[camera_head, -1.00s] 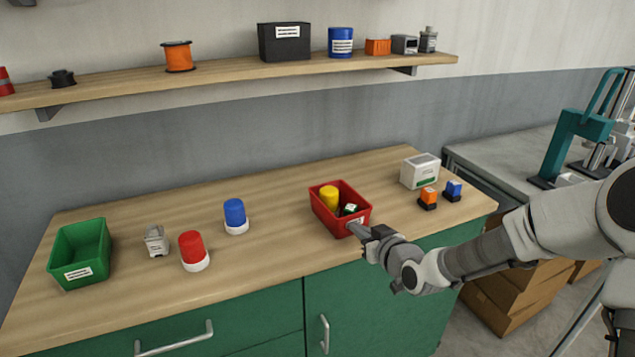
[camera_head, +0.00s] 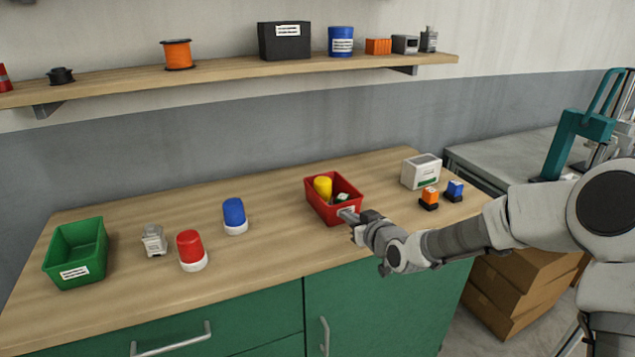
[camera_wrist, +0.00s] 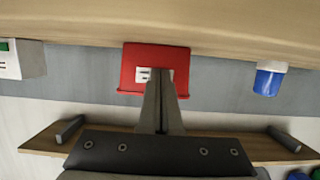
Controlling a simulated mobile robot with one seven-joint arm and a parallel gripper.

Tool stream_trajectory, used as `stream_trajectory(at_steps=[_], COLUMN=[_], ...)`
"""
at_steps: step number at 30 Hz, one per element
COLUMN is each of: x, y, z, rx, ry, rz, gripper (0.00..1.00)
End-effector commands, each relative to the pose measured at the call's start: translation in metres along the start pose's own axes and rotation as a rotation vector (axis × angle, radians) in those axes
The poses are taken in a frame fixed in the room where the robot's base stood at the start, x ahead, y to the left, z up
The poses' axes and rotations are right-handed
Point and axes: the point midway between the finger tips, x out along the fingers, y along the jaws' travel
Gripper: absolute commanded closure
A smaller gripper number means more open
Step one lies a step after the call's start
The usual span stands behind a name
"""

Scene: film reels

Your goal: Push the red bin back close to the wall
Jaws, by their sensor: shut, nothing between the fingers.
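The red bin (camera_head: 321,211) stands on the wooden counter (camera_head: 275,235), right of the middle, with a gap between it and the grey wall (camera_head: 250,140) behind. It holds a yellow cylinder (camera_head: 323,187) and some small items. My gripper (camera_head: 346,214) is shut and empty, with its fingertips at the labelled front face of the bin. In the wrist view the shut fingers (camera_wrist: 160,85) overlap the front of the red bin (camera_wrist: 133,65) by its white label. I cannot tell for sure whether they touch.
A blue-capped jar (camera_head: 234,212), a red-capped jar (camera_head: 191,247) and a green bin (camera_head: 77,255) stand to the left. A white box (camera_head: 421,172) and small orange and blue blocks stand to the right. A shelf (camera_head: 220,82) hangs above.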

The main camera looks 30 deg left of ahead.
Motion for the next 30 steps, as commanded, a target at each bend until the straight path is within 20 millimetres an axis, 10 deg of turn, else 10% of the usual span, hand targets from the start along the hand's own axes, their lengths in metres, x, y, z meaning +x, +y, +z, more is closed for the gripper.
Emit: stream_trajectory(at_steps=[30], x=[0.049], y=[0.0], z=[-0.015], rx=[0.0], ry=[0.001], rz=[0.0], gripper=[1.0])
